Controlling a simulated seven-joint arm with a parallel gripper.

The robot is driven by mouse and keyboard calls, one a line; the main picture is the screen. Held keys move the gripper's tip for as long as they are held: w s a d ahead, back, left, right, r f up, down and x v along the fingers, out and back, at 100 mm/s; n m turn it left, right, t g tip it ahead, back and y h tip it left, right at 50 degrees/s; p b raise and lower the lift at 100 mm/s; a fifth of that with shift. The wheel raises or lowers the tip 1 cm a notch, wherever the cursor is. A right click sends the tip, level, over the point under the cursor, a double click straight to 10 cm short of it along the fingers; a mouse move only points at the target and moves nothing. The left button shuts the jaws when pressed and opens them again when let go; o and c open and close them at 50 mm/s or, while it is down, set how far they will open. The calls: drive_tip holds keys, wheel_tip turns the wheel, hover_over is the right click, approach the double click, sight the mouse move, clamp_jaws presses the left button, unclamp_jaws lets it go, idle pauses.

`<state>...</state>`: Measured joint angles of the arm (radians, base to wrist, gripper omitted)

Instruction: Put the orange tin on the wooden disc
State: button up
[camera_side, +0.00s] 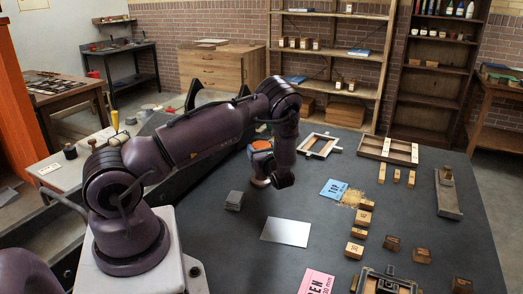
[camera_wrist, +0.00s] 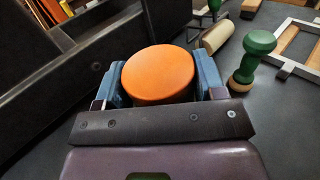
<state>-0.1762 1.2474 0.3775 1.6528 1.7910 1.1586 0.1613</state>
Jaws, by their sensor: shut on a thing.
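The orange tin (camera_wrist: 158,72) is between the two blue fingers of my gripper (camera_wrist: 162,84) in the wrist view, and the gripper is shut on it. In the side view the tin's orange top (camera_side: 261,145) shows just left of my forearm, upright or nearly so. A small pale brown round edge (camera_side: 260,183) shows low beneath the tin and may be the wooden disc. My arm and fingers hide much of it, and I cannot tell whether the tin touches it.
A green-handled tool (camera_wrist: 255,60) and a pale roller (camera_wrist: 217,36) stand right of the gripper in the wrist view.

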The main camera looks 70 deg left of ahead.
drive_tip(key=o, duration=1)
drive_tip(key=shift+f, duration=0.1)
drive_tip(key=shift+o, duration=0.2)
drive_tip(key=shift+r, duration=0.2)
drive_tip(key=d, duration=1.2)
drive_tip(key=s+d+r+n+t+h, duration=0.2)
drive_tip(key=s+d+r+n+h, duration=0.6)
drive_tip(key=d+r, duration=0.4)
drive_tip(key=s+d+r+n+t+h, duration=0.3)
drive_tip(key=s+d+r+n+h, duration=0.5)
drive_tip(key=r, duration=0.5)
drive_tip(key=d+n+h, duration=0.2)
drive_tip(key=d, duration=0.1)
drive_tip(key=shift+d+r+t, duration=0.15)
drive_tip(key=shift+d+t, duration=0.15)
drive_tip(key=shift+d, duration=0.1)
